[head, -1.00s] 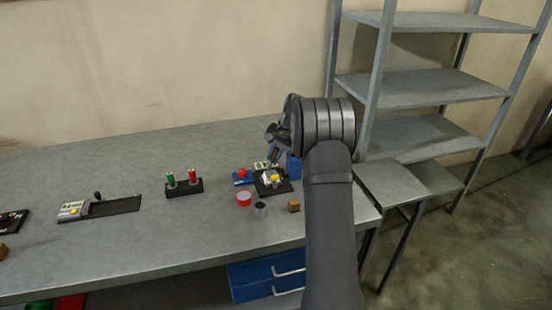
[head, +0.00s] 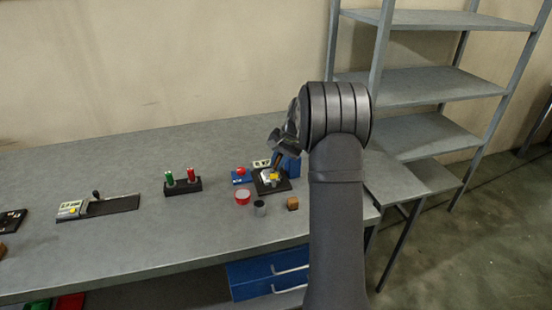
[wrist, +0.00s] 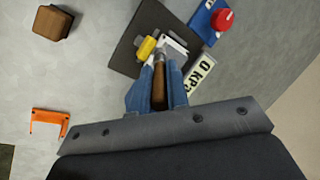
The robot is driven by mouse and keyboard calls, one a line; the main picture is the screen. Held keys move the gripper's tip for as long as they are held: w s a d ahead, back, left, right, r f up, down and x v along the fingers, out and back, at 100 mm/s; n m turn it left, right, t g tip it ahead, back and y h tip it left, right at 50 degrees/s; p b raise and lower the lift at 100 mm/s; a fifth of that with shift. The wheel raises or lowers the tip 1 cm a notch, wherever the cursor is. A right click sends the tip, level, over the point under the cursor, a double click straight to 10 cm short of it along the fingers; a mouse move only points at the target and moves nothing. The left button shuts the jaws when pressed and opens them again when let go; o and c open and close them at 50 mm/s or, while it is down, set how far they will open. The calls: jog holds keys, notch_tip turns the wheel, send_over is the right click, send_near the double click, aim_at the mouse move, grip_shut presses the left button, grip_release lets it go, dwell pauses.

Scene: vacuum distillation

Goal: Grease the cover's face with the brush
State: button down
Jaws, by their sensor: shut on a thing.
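My gripper (wrist: 157,95) is shut on the brown wooden handle of the brush (wrist: 159,84), between its blue fingers. In the head view, my gripper (head: 276,154) is above the black plate, partly hidden by my own arm. The brush tip points at a white and grey piece (wrist: 178,46) beside a yellow part (wrist: 146,47) on the black plate (wrist: 127,57). That piece may be the cover, but its face is not clear. I cannot tell whether the bristles touch it.
A wooden block (wrist: 53,22) and an orange bracket (wrist: 49,124) lie left in the wrist view. A red tape roll (head: 243,198) and a grey cup (head: 260,209) stand in front.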

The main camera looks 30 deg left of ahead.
jog(key=shift+s+d, duration=0.2)
jog(key=shift+r, duration=3)
jog(key=shift+r, duration=0.1)
jog(key=shift+r, duration=1.4)
